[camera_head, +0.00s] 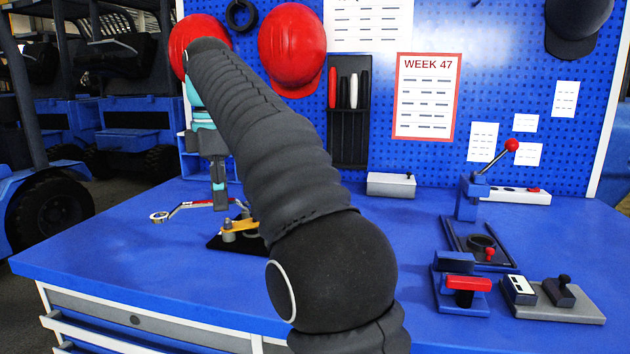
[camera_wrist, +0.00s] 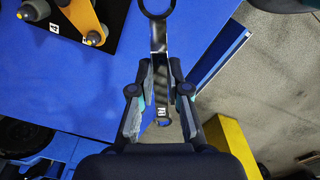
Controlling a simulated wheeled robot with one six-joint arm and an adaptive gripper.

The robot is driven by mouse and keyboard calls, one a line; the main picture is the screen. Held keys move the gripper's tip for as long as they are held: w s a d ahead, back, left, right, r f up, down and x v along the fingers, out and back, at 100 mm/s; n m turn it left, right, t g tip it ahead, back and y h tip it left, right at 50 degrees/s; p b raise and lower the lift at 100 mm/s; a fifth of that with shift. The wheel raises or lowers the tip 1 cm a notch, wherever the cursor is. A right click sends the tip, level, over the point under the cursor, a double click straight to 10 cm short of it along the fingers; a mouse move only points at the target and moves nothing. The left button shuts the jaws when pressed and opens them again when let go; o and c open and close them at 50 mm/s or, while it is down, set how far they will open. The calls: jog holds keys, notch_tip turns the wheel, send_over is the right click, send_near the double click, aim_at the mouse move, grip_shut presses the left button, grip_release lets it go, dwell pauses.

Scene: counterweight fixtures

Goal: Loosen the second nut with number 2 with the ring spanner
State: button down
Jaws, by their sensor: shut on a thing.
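My gripper (camera_head: 219,203) points down over the left part of the blue bench. It is shut on the ring spanner (camera_wrist: 158,45), whose ring end sticks out past the fingers at the top of the wrist view. In the head view a ring-ended tool (camera_head: 160,216) lies left of my gripper, apparently the same spanner. The nut fixture (camera_head: 228,241), a black base with an orange bar and grey posts, stands just right of the gripper; my arm hides part of it. In the wrist view the fixture (camera_wrist: 112,8) is at the upper left, apart from the ring. Its small number labels are unclear.
A lever press (camera_head: 467,198) and red-handled clamp blocks (camera_head: 461,297) stand on the right of the bench. A grey box (camera_head: 391,185) is near the pegboard. The bench edge and floor lie right of the spanner in the wrist view.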

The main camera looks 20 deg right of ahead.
jog(key=d+m, duration=0.5)
jog(key=d, duration=1.4)
jog(key=f, duration=0.2)
jog(key=s+f, duration=0.1)
jog(key=f, duration=0.1)
jog(key=shift+a+f, duration=0.15)
jog(key=shift+f, duration=0.05)
jog(key=shift+f+b, duration=0.75)
jog(key=shift+f, duration=0.8)
jog(key=shift+w, duration=0.1)
dwell(0.6)
jog(key=shift+w+d+r+p, duration=0.15)
jog(key=shift+w+d+p, duration=0.15)
jog(key=shift+p, duration=0.4)
jog(key=shift+w+d+n, duration=0.2)
jog(key=shift+w+n, duration=0.35)
jog(key=shift+n, duration=0.2)
jog(key=shift+w+d+n, duration=0.2)
jog(key=shift+w+n, duration=0.35)
jog(key=shift+n, duration=0.2)
jog(key=shift+r, duration=1.9)
jog(key=shift+r, duration=0.15)
